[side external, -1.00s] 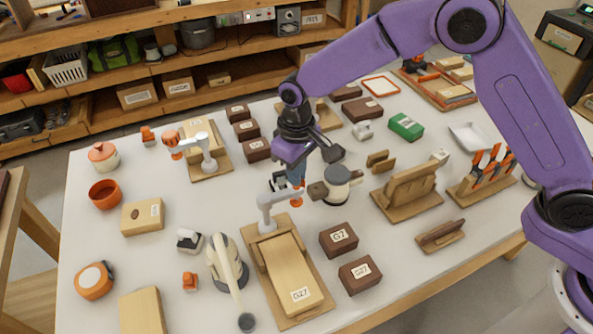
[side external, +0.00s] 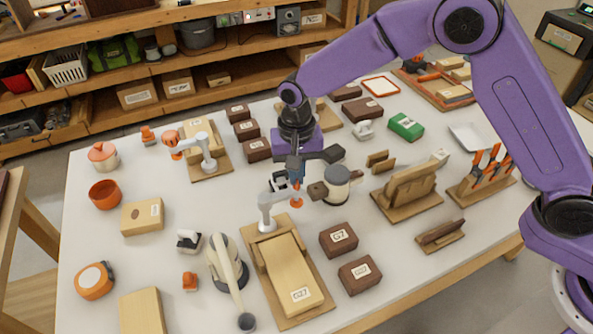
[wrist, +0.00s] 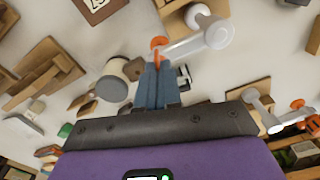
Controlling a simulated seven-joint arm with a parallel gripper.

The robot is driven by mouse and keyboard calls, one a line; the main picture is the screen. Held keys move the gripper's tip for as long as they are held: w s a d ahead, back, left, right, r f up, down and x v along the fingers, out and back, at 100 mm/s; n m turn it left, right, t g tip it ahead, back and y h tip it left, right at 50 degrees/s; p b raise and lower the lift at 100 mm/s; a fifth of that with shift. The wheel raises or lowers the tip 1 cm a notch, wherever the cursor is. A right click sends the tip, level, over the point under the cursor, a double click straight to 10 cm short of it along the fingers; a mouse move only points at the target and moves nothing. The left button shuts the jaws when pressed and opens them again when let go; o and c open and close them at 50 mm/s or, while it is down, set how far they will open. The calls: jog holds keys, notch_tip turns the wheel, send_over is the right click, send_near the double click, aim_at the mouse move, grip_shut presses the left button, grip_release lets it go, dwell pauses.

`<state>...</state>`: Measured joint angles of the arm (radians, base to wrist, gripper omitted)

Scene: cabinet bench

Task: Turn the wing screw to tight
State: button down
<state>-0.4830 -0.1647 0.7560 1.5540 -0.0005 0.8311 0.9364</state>
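The wing screw (side external: 296,202) is orange and stands at the end of the pale grey clamp arm (side external: 266,212), over the front middle of the bench. The clamp is on a wooden base (side external: 310,318) with a light wood block labelled G27 (side external: 288,275). My gripper (side external: 297,184) points down at the screw from above. In the wrist view, the blue fingers (wrist: 157,68) are close together, with the orange of the wing screw (wrist: 158,43) at their tips. They look shut on its upper part; the exact contact is partly hidden.
A round cream-and-grey object (side external: 336,185) stands close right of my gripper. Dark brown blocks (side external: 338,239) lie right of the clamp base. A second clamp with an orange knob (side external: 175,140) stands at the back left. The bench left of the clamp has some free room.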

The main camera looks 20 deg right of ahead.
jog(key=shift+s+f+m, duration=0.1)
jog(key=shift+m, duration=0.2)
dwell(0.4)
jog(key=c, duration=1.3)
grip_release()
jog(key=shift+r, duration=0.35)
notch_tip(320, 180, up, 17)
jog(key=shift+f, duration=0.1)
jog(key=shift+d, duration=0.1)
